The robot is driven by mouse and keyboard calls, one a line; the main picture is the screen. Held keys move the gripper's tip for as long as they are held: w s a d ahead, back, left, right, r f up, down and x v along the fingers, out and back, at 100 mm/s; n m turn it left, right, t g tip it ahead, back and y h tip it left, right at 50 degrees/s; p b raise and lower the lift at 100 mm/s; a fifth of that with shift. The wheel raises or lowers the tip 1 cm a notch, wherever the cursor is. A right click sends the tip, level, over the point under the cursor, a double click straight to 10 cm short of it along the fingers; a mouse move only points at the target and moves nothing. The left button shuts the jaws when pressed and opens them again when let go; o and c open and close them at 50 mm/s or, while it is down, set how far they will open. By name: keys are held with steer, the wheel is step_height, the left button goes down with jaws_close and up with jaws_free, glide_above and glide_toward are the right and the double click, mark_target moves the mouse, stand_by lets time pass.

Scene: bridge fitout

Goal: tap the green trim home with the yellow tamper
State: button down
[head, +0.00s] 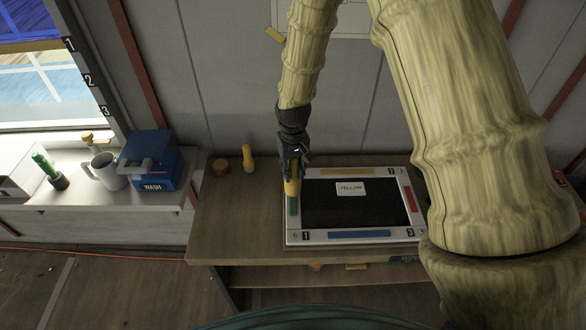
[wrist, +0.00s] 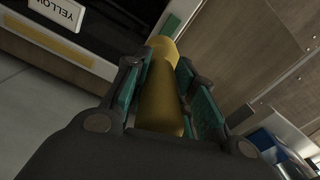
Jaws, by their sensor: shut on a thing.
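My gripper (head: 293,165) is shut on the yellow tamper (head: 292,187), which points down over the left side of the framed panel (head: 293,239). In the wrist view the tamper (wrist: 162,95) lies between the two teal-padded fingers (wrist: 165,85). The green trim (head: 293,206) is in the left side of the frame, directly below the tamper; its upper part is hidden behind the tamper. A bit of green (wrist: 171,24) shows just past the tamper's end in the wrist view. I cannot tell whether the tamper touches the trim.
The frame also holds yellow (head: 347,171), red (head: 409,199) and blue (head: 358,234) trims. A "YELLOW" card (head: 351,188) lies on its dark centre. A yellow peg-like object (head: 247,157) and a red-brown round piece (head: 221,167) stand at the bench's back left. A blue WASH box (head: 152,165) is further left.

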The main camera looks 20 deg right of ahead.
mark_target(293, 181)
step_height(293, 181, down, 6)
steer(key=b, duration=0.2)
steer(key=shift+r+b, duration=0.2)
steer(key=shift+b, duration=0.1)
steer(key=shift+r+p, duration=1.55)
steer(key=shift+r, duration=0.75)
steer(key=shift+f, duration=0.1)
